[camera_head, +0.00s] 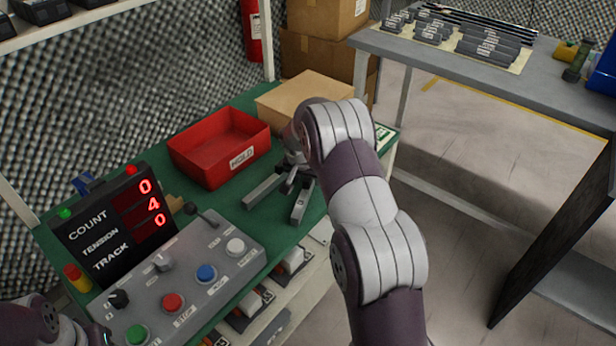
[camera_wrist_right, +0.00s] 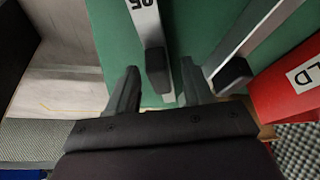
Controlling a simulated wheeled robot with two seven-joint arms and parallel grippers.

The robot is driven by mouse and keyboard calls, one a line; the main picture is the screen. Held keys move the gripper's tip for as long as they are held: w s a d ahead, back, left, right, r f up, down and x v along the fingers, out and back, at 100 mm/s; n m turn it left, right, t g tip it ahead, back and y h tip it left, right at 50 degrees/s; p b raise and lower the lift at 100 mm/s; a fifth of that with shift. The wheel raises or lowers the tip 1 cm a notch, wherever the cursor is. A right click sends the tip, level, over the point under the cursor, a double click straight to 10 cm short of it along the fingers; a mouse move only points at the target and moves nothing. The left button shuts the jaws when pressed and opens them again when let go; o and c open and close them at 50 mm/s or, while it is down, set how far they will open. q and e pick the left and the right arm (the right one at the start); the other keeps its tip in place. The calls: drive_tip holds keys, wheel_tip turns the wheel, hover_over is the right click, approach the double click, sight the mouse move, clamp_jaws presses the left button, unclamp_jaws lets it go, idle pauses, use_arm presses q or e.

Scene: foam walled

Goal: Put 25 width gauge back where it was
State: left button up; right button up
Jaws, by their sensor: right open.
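Two grey bars lie on the green bench top, under and beside my right gripper (camera_head: 290,182). One bar (camera_head: 263,191) is nearer the red tray; it also shows at the right in the wrist view (camera_wrist_right: 256,38). The other bar (camera_head: 301,207) is nearer the bench edge. In the wrist view this bar (camera_wrist_right: 149,40) has an upside-down label, partly cut off, whose number I cannot read surely. My right gripper is open, with its fingers (camera_wrist_right: 158,88) on either side of the labelled bar's dark end. My left gripper is out of view.
A red tray marked HOLD (camera_head: 205,165) and a cardboard box (camera_head: 300,93) stand behind. A control panel (camera_head: 185,285) and a counter display (camera_head: 118,220) are at left. Several labelled grey pieces (camera_head: 488,47) lie on a pale board on the grey table (camera_head: 555,85).

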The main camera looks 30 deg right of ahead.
drive_tip(key=p+v, duration=0.2)
drive_tip(key=v, duration=0.9)
drive_tip(key=s+a+n+y, duration=0.1)
drive_tip(key=s+a+n, duration=0.2)
drive_tip(key=s, duration=0.5)
drive_tip(key=s+a+f+n+g+y, duration=0.1)
drive_tip(key=s+a+n, duration=0.2)
drive_tip(key=s+a, duration=0.3)
drive_tip(key=s+a+n+y, duration=0.1)
drive_tip(key=s+a+n, duration=0.2)
drive_tip(key=s, duration=0.7)
drive_tip(key=shift+s+a+f+g, duration=0.15)
drive_tip(key=shift+s+a+g, duration=0.2)
drive_tip(key=shift+a, duration=0.55)
drive_tip(key=shift+s, duration=0.1)
